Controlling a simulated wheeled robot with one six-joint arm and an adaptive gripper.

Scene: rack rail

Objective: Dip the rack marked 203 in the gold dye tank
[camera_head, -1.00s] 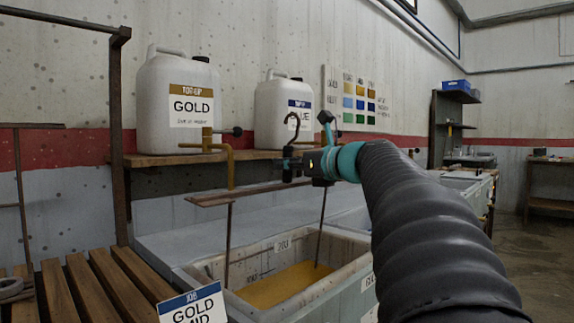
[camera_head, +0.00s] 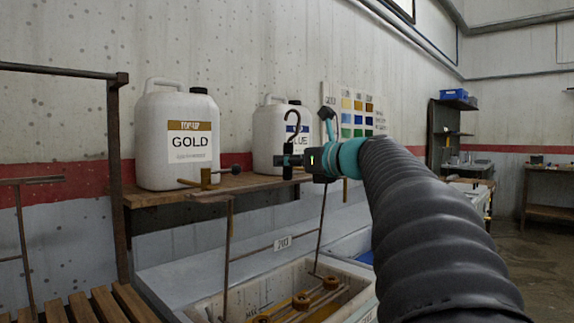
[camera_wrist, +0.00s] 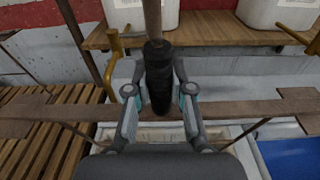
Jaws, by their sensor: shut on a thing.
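My gripper (camera_head: 296,161) is shut on the black grip of the hanging rack, which also shows in the wrist view (camera_wrist: 158,75). The rack has a hook on top, a brown top bar (camera_wrist: 85,112) and two thin uprights. A small white tag (camera_head: 283,243), apparently reading 203, sits on its crossbar. Its lower end carries several gold-brown ring-shaped parts (camera_head: 301,300), which now show above the dye. The gold dye tank (camera_head: 262,286) is below the rack, its near part cut off by the frame. The rack hangs about upright.
A shelf (camera_head: 232,187) on the wall holds a GOLD jug (camera_head: 178,140) and a BLUE jug (camera_head: 272,135). A brass tap juts out beneath the GOLD jug. A blue tank (camera_wrist: 290,158) lies to the right. A slatted wooden bench (camera_head: 90,306) is at left.

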